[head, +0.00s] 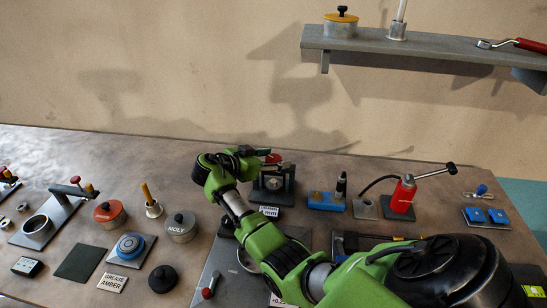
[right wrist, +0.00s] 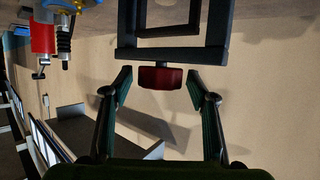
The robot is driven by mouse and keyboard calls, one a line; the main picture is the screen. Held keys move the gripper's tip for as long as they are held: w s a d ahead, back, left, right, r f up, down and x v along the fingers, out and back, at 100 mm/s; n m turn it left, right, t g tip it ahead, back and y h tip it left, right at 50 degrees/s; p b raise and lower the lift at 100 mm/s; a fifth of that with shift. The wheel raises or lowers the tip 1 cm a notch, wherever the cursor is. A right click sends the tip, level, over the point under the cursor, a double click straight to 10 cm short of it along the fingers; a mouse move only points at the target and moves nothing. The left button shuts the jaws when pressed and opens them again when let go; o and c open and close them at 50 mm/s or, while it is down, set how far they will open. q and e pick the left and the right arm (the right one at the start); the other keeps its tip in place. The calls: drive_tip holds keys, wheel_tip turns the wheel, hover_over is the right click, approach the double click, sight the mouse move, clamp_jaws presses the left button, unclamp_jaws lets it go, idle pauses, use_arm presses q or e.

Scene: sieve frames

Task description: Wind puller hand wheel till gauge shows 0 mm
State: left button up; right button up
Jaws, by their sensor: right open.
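The puller is a dark upright frame (head: 289,177) at the back middle of the bench, with a red hand wheel (head: 273,158) at its top. A small white label or readout (head: 268,211) stands in front of it, too small to read surely. My right gripper (head: 262,153) is at the wheel, partly covering it from the left. In the right wrist view the red wheel (right wrist: 161,77) lies between the open fingertips (right wrist: 159,87), with a gap on both sides. The puller frame (right wrist: 175,52) is just beyond it. My left gripper is not in view.
A red bottle jack (head: 403,195) with a long handle and a blue block (head: 326,201) stand right of the puller. Red (head: 110,213) and grey (head: 181,227) lidded pots stand left. A wall shelf (head: 420,47) hangs above right. My right arm hides part of the bench front.

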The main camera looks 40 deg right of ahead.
drive_tip(key=c, duration=1.1)
